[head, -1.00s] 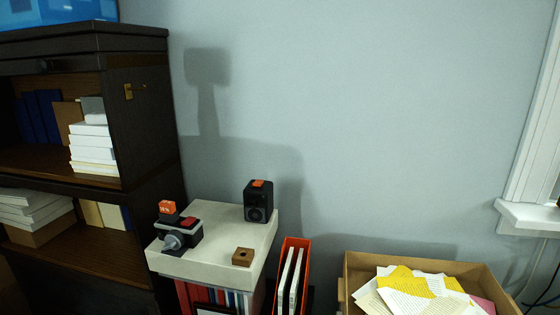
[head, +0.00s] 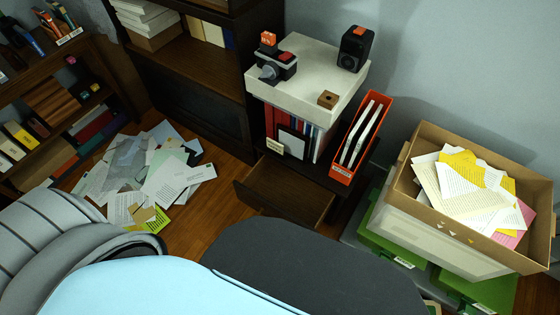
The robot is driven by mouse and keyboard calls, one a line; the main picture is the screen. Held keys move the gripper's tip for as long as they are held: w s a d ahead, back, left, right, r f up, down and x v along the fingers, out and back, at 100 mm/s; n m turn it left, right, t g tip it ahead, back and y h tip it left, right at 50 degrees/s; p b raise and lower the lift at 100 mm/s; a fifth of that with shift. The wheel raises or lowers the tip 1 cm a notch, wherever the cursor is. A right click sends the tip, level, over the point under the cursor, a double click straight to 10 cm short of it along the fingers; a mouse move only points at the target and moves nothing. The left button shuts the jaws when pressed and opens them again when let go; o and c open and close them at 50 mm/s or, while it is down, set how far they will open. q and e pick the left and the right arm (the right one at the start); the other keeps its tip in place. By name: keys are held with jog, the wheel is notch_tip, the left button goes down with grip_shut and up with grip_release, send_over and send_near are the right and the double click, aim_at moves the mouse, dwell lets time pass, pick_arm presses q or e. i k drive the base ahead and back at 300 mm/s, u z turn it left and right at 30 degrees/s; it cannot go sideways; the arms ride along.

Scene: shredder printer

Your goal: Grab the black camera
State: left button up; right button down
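A black camera (head: 284,66) with a grey lens and a red patch on top sits at the left front of a pale stone-like slab (head: 318,62). A small orange box (head: 268,41) stands right behind it; I cannot tell if they touch. A black speaker-like box (head: 354,48) with an orange top stands at the slab's back right. A small brown wooden block (head: 328,99) lies near the front right edge. Neither of my grippers is in view.
Below the slab are upright books (head: 290,140) and an open drawer (head: 285,192). An orange file holder (head: 362,135) stands to the right. A cardboard box of papers (head: 470,200) sits on bins at right. Loose papers (head: 145,170) cover the floor at left. Dark shelves (head: 205,100) stand left.

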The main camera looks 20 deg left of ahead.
aim_at(265, 55)
jog(key=z, duration=1.5)
jog(key=k, duration=0.8)
jog(key=u, duration=1.65)
